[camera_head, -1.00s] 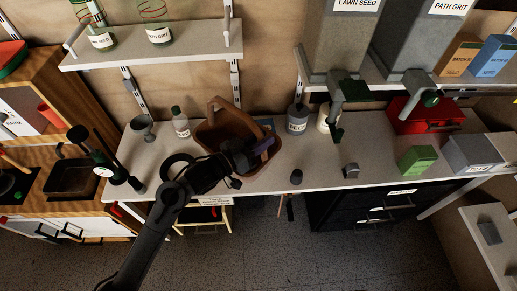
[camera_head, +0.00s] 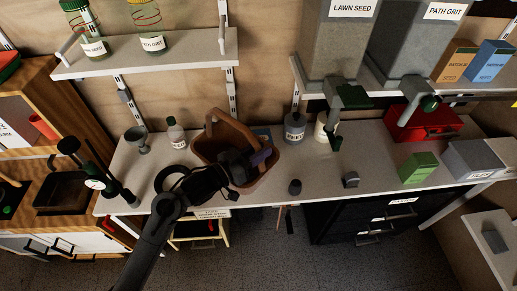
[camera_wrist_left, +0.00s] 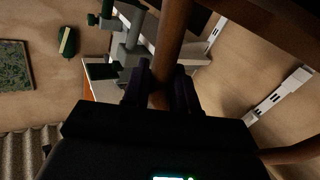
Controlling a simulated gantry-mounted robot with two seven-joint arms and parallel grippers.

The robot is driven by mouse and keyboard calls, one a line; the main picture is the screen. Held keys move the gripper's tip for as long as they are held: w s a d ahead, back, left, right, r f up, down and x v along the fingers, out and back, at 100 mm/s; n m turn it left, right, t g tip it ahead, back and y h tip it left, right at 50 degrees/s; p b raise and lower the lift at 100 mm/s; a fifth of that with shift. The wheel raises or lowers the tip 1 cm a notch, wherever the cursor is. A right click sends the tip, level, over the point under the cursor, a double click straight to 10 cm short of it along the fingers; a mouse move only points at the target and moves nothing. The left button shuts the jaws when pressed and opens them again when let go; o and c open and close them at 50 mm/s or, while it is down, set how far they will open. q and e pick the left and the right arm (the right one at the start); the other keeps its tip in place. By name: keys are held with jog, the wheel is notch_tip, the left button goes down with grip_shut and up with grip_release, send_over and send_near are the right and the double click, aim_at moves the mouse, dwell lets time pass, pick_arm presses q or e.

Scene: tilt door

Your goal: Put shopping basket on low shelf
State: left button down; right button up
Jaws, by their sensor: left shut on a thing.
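The shopping basket (camera_head: 207,147) is a brown, deep-sided basket with an arched handle (camera_head: 232,124), at the middle of the workbench. Whether it rests on the bench or hangs just above it, I cannot tell. My left gripper (camera_head: 258,158) reaches over its front right part. In the left wrist view, the left gripper (camera_wrist_left: 160,95) is shut on a brown bar of the basket (camera_wrist_left: 169,45). My arm hides part of the basket's front. A wall shelf (camera_head: 200,54) holds jars at upper left; I cannot tell whether it is the low shelf. My right gripper is not in view.
A goblet (camera_head: 137,137) and a bottle (camera_head: 176,132) stand left of the basket, with a grey jar (camera_head: 294,128) to its right. Hoppers (camera_head: 335,50) with spouts hang above the bench at right. The bench front right of the basket has a dark weight (camera_head: 295,187).

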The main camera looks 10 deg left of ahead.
pick_arm(q)
jog(key=shift+r, duration=0.15)
notch_tip(320, 180, down, 5)
jog(key=shift+f+b, duration=0.15)
jog(key=shift+b, duration=0.9)
jog(key=shift+f, duration=1.4)
jog(key=shift+f+b, duration=0.3)
jog(key=shift+c, duration=2.4)
grip_release()
jog(key=shift+f, duration=0.1)
jog(key=shift+a, duration=0.1)
